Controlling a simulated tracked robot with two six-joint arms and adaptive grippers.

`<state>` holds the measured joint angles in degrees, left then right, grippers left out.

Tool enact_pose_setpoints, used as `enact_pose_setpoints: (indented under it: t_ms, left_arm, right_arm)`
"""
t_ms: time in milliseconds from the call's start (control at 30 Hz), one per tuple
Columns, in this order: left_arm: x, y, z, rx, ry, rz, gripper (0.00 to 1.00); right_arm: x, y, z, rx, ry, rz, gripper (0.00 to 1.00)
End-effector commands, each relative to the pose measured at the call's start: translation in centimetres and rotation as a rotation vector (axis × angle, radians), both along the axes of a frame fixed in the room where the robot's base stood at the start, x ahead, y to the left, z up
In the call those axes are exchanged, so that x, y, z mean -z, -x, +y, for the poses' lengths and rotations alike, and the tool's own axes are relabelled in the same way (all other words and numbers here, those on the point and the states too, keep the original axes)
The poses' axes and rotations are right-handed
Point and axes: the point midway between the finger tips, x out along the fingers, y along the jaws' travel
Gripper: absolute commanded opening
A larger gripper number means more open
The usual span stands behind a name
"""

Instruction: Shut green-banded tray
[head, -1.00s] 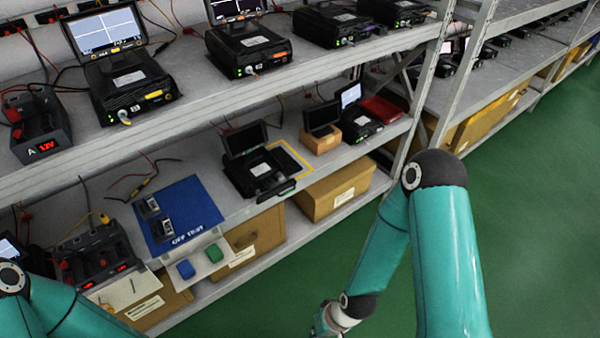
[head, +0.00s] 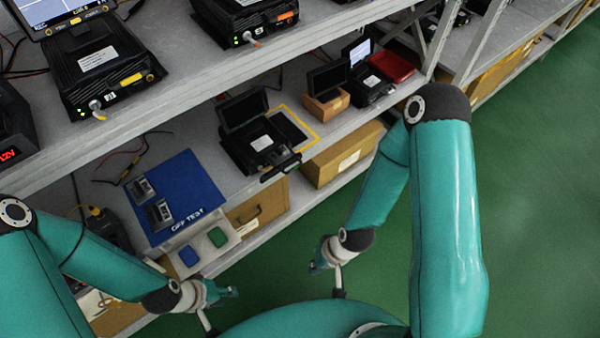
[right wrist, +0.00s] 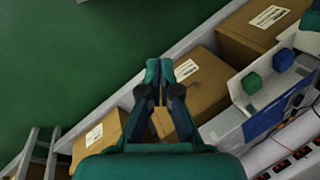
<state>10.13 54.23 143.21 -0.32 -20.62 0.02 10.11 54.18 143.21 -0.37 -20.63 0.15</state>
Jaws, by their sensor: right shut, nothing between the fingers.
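A white tray (head: 204,249) sticks out from the lower shelf, below the front edge of a blue mat (head: 185,190) in the head view. A green piece (head: 217,237) and a blue piece (head: 188,257) show on it. I cannot make out a green band. The tray also shows at the right of the right wrist view (right wrist: 266,97). My left gripper (head: 229,291) is in front of and below the tray; its finger gap is unclear. My right gripper (head: 317,268) is right of the tray, over the floor side. Its fingers (right wrist: 159,70) are together and empty.
Cardboard boxes (head: 343,155) fill the bottom shelf. A black device with a raised screen (head: 258,140) stands right of the mat, beside a yellow-framed area. Upper-shelf devices (head: 103,70) overhang at the back. The green floor (head: 530,220) at right is clear.

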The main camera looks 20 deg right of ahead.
Motion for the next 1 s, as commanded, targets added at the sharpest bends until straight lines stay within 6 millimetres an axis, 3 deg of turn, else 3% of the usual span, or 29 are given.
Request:
enact_pose_setpoints:
  t_ms: [167, 267, 467, 633, 800, 1000]
  left_arm:
    - [2.2, 0.0, 0.0, 0.000, 0.000, -0.001, 0.40]
    - [4.9, 0.0, 0.0, 0.000, 0.000, -0.001, 0.40]
    - [12.6, 0.0, 0.0, 0.000, 0.000, 0.000, 0.40]
    - [19.4, 0.0, 0.0, 0.000, 0.000, 0.000, 0.40]
    - [26.0, 0.0, 0.0, 0.000, 0.000, -0.001, 0.40]
    - [32.4, 0.0, 0.0, 0.000, 0.000, -0.001, 0.40]
  right_arm:
    - [0.9, -1.8, -0.8, 0.055, -0.006, -0.042, 0.00]
    - [1.7, -4.2, -1.7, 0.140, -0.020, -0.101, 0.00]
    - [2.1, -10.5, -4.2, 0.390, -0.108, -0.280, 0.00]
    - [0.7, -14.4, -6.5, 0.601, -0.248, -0.433, 0.00]
    - [-1.5, -16.0, -8.3, 0.764, -0.428, -0.557, 0.00]
    - [-4.0, -15.5, -9.5, 0.876, -0.641, -0.648, 0.00]
